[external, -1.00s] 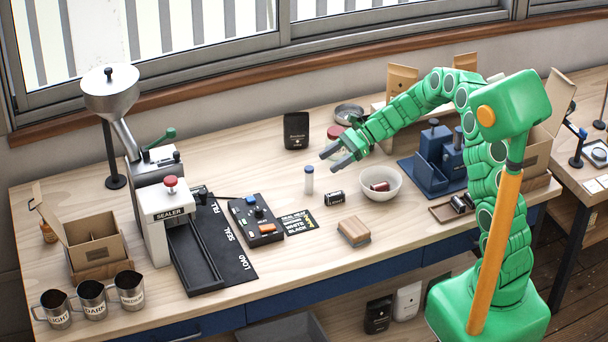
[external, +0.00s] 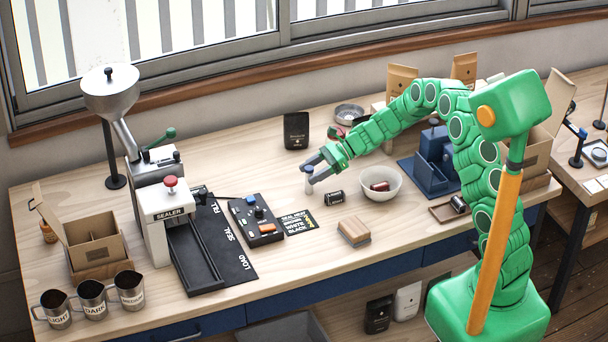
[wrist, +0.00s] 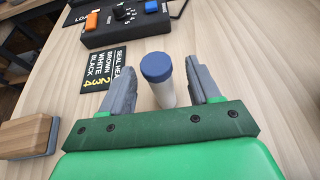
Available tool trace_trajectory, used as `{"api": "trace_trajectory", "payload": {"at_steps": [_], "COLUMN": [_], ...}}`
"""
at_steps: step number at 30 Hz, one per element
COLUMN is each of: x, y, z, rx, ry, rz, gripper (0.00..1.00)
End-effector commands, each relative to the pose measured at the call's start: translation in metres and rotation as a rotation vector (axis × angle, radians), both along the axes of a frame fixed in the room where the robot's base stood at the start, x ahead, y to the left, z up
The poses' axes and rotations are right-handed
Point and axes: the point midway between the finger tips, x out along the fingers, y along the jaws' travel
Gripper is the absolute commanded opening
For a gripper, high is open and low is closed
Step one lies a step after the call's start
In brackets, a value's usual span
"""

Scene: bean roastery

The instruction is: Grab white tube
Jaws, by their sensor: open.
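The white tube (wrist: 165,94) with a blue cap stands upright on the table in the wrist view. It is between the two fingers of my open gripper (wrist: 161,88), nearer the right finger, with gaps visible on both sides.
A dark can (external: 334,197) lies close to the tube's right, with a white bowl (external: 394,190) beyond it. The heat control box (external: 257,222) and label card (external: 297,222) are to the left. A wooden block (external: 354,231) lies in front.

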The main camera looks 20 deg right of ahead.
Motion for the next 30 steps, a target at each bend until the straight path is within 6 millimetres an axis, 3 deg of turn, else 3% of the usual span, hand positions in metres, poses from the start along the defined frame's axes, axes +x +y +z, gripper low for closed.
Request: {"api": "trace_trajectory", "payload": {"at_steps": [3, 10, 21, 30], "x": [-0.0008, -0.0003, -0.0003, -0.0002], "y": [0.0107, 0.012, 0.0117, 0.0117], "z": [-0.0044, -0.0044, -0.0043, -0.0018], "rx": [0.0, 0.0, 0.001, 0.001], "ry": [0.0, -0.001, -0.001, -0.001], "rz": [0.003, 0.001, 0.001, 0.001], "gripper": [0.62, 0.62, 0.07, 0.07]}}
